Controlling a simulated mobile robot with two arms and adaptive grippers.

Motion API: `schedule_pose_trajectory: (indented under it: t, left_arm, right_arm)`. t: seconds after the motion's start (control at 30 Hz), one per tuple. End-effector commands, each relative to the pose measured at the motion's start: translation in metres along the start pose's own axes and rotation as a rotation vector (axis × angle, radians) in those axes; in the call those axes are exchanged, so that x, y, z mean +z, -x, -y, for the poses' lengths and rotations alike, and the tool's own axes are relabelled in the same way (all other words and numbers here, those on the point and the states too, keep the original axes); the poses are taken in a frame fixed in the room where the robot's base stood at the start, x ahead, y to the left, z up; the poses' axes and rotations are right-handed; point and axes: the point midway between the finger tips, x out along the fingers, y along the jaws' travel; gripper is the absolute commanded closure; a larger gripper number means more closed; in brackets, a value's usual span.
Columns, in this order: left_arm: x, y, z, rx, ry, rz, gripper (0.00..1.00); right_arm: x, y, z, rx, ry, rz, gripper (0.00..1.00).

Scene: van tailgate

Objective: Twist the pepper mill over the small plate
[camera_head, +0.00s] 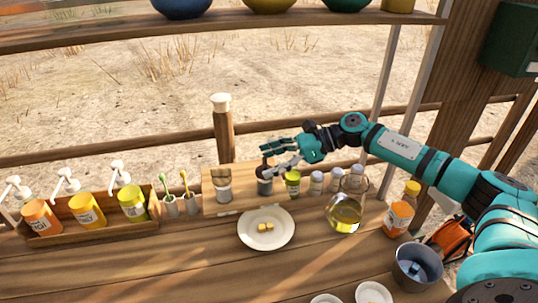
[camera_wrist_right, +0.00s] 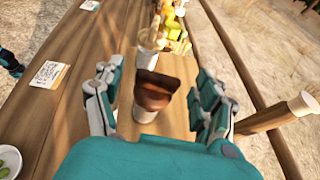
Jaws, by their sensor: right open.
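The pepper mill (camera_head: 264,182) has a dark brown top and a paler body. It stands on the wooden board behind the small plate. In the right wrist view the mill (camera_wrist_right: 153,97) is upright between the spread fingers, with a gap on each side. My right gripper (camera_head: 277,161) is open at the mill's top and partly hides it in the head view. The small white plate (camera_head: 250,241) lies in front of the board and holds two yellow cubes. My left gripper is not in the head view.
A similar jar (camera_head: 223,188) stands left of the mill. A green-labelled jar (camera_head: 292,184) and shakers stand close on its right, then an oil bottle (camera_head: 344,214). A white-capped post (camera_head: 222,128) rises behind. A bottle crate (camera_head: 108,222) is at left. The front left table is clear.

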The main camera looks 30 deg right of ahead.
Motion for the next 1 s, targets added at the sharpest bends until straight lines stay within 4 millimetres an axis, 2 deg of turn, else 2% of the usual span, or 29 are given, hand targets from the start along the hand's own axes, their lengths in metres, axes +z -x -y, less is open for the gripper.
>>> schedule_pose_trajectory:
  t: [0.37, 0.8, 1.0]
  left_arm:
    - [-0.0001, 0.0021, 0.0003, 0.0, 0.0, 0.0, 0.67]
    - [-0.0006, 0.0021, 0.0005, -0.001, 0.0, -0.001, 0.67]
    - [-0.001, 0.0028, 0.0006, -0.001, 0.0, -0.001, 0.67]
  right_arm:
    - [-0.0009, -0.0061, 0.0002, -0.001, 0.0, -0.001, 0.27]
    - [-0.0008, -0.0058, 0.0002, -0.001, -0.001, -0.001, 0.83]
    - [-0.0009, -0.0056, -0.0004, -0.012, -0.006, -0.002, 0.84]
